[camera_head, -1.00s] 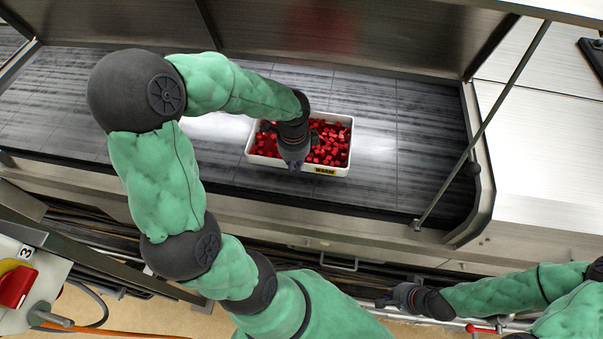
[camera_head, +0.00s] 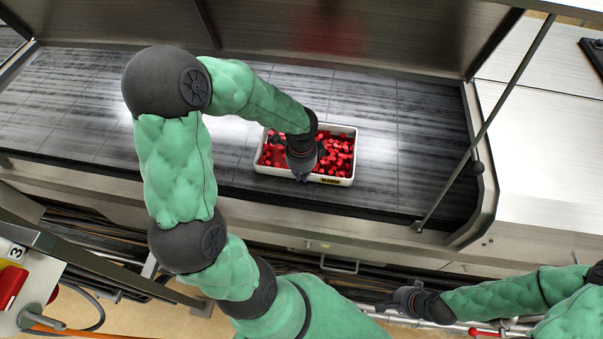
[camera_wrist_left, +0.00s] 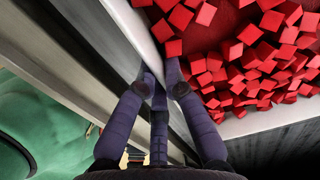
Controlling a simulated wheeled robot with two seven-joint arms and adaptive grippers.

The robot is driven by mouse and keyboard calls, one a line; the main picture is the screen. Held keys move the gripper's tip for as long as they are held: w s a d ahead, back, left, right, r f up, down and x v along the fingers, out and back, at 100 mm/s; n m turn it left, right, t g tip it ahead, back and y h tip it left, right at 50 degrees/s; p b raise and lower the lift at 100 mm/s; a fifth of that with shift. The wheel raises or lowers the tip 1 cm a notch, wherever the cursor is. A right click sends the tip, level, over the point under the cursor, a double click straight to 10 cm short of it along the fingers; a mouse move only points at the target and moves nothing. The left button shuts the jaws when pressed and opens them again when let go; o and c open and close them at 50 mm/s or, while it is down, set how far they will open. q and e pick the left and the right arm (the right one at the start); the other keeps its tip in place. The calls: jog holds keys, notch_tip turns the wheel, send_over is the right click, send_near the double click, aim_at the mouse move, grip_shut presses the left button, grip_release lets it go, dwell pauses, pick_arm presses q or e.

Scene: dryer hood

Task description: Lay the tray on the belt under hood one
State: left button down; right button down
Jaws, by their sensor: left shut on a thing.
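The white tray (camera_head: 270,173) is filled with small red cubes and has a yellow label on its front wall. It appears level over the dark belt (camera_head: 430,150), toward its front edge below the raised metal hood. I cannot tell if its underside touches the belt. My left gripper (camera_head: 302,177) is shut on the tray's front wall. In the left wrist view its fingers (camera_wrist_left: 160,84) pinch the white wall (camera_wrist_left: 135,45), beside the red cubes (camera_wrist_left: 245,60). My right gripper (camera_head: 390,300) is low in front of the machine, apart from the tray; its fingers are too small to read.
The hood panel (camera_head: 400,35) spans the back. A thin metal strut (camera_head: 485,135) and a steel end frame (camera_head: 485,200) stand right of the tray. A control box with a red switch (camera_head: 10,285) and a "3" is at lower left. The belt left of the tray is clear.

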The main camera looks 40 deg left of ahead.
pick_arm(q)
jog(key=c, duration=1.3)
grip_release()
jog(key=shift+f, duration=0.1)
jog(key=shift+c, duration=0.2)
jog(key=shift+r, duration=0.3)
notch_tip(320, 180, up, 12)
jog(key=p, duration=0.2)
jog(key=shift+f+p, duration=0.15)
jog(key=shift+p, duration=0.25)
jog(key=shift+s, duration=0.1)
